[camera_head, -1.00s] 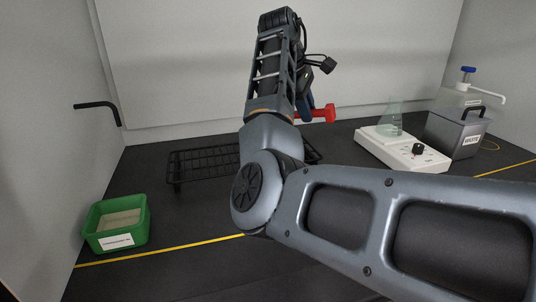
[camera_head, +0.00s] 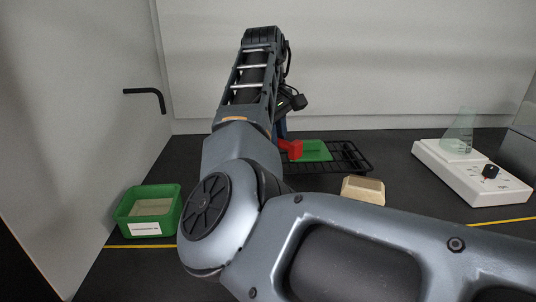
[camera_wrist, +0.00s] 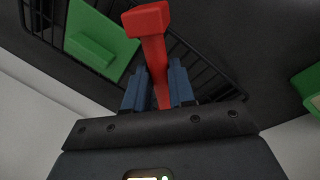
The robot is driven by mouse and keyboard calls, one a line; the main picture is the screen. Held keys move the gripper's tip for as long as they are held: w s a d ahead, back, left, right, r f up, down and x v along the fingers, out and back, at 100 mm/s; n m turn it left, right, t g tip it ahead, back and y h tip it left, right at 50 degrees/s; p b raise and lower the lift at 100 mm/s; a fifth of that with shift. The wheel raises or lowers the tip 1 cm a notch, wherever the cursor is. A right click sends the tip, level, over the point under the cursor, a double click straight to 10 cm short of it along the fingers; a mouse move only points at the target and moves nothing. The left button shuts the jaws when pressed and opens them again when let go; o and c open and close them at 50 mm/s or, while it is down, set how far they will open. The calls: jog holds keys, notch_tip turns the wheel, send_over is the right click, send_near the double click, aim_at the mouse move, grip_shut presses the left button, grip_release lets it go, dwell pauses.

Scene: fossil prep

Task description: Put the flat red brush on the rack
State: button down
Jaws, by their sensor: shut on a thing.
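My gripper (camera_wrist: 158,82) is shut on the red brush (camera_wrist: 152,40), which sticks out between the blue fingers in the wrist view. In the head view the red brush (camera_head: 292,149) shows beside my arm, over or near the black wire rack (camera_head: 352,156). The rack also shows in the wrist view (camera_wrist: 192,60), behind the brush. I cannot tell whether the brush touches it. My arm hides the rack's left part and most of the gripper in the head view.
A green flat piece (camera_head: 318,151) lies on the rack, close to the brush. A beige block (camera_head: 362,190) sits in front of the rack. A green bin (camera_head: 170,218) stands at left. A white device with a flask (camera_head: 470,172) stands at right.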

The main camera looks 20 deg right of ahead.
jog(key=shift+w+a+f, duration=0.75)
jog(key=shift+w+a, duration=0.05)
jog(key=shift+a, duration=0.15)
jog(key=shift+f, duration=2)
jog(key=c, duration=0.9)
grip_release()
jog(key=shift+c, duration=0.2)
jog(key=shift+r, duration=0.1)
notch_tip(320, 180, up, 12)
jog(key=s+a, duration=0.1)
jog(key=a, duration=0.1)
jog(key=shift+f, duration=0.2)
